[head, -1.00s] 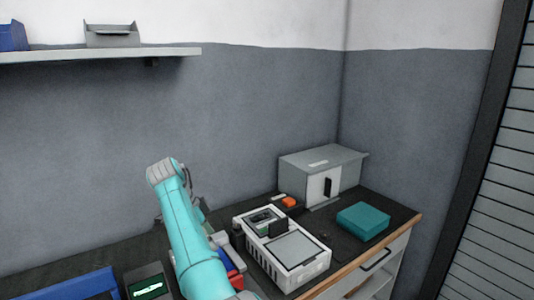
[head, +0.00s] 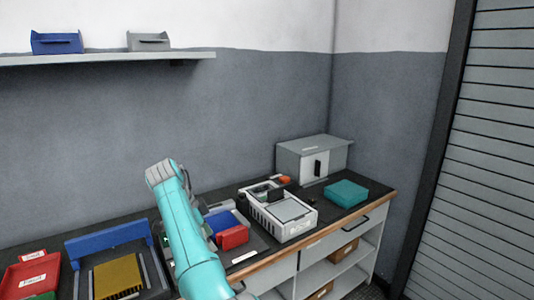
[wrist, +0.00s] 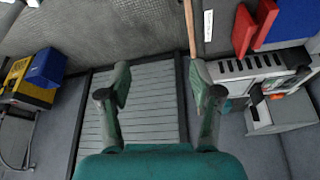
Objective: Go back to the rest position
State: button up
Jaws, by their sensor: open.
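In the wrist view my gripper (wrist: 158,88) is open, its two fingers spread apart with nothing between them. Behind it shows a grey slatted surface (wrist: 138,110). In the head view my teal arm rises in front of the bench, and the gripper itself is hidden or cannot be made out there. The workbench (head: 265,258) has a dark top with a wooden front edge.
On the bench are a white device (head: 283,214), a teal box (head: 346,193), a grey cabinet (head: 312,158), a red bin (head: 232,237) and a yellow block (head: 118,277) by a blue panel (head: 108,239). A shelf (head: 110,57) hangs above. A slatted shutter (head: 480,150) stands right.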

jog(key=s+d+f+n+t+y, duration=0.1)
jog(key=d+f, duration=0.2)
jog(key=f, duration=0.7)
jog(key=d+f+n+t, duration=0.15)
jog(key=d+f, duration=0.25)
jog(key=f, duration=0.5)
jog(key=s+d+f+n+y, duration=0.1)
jog(key=d+f+n, duration=0.15)
jog(key=f, duration=0.75)
jog(key=s+d+f+n+t+y, duration=0.2)
jog(key=s+d+f+n+t, duration=0.1)
jog(key=s+d+f, duration=1.2)
jog(key=s+d+r+n+t, duration=0.1)
jog(key=s+d, duration=0.2)
jog(key=s, duration=0.6)
jog(key=s+d+r+n+t+y, duration=0.1)
jog(key=s+d+r+t, duration=0.1)
jog(key=s, duration=0.8)
jog(key=s+d+r+n+t, duration=0.1)
jog(key=s+d+n, duration=0.15)
jog(key=s, duration=0.65)
jog(key=s+d+r+t, duration=0.1)
jog(key=s+r+t, duration=0.1)
jog(key=s+r, duration=0.6)
jog(key=s+d+r+n+t, duration=0.1)
jog(key=s+r, duration=0.7)
jog(key=r, duration=0.8)
jog(key=shift+s+d+r+t+h, duration=0.2)
jog(key=shift+d+r+t+h, duration=0.2)
jog(key=shift+d, duration=0.2)
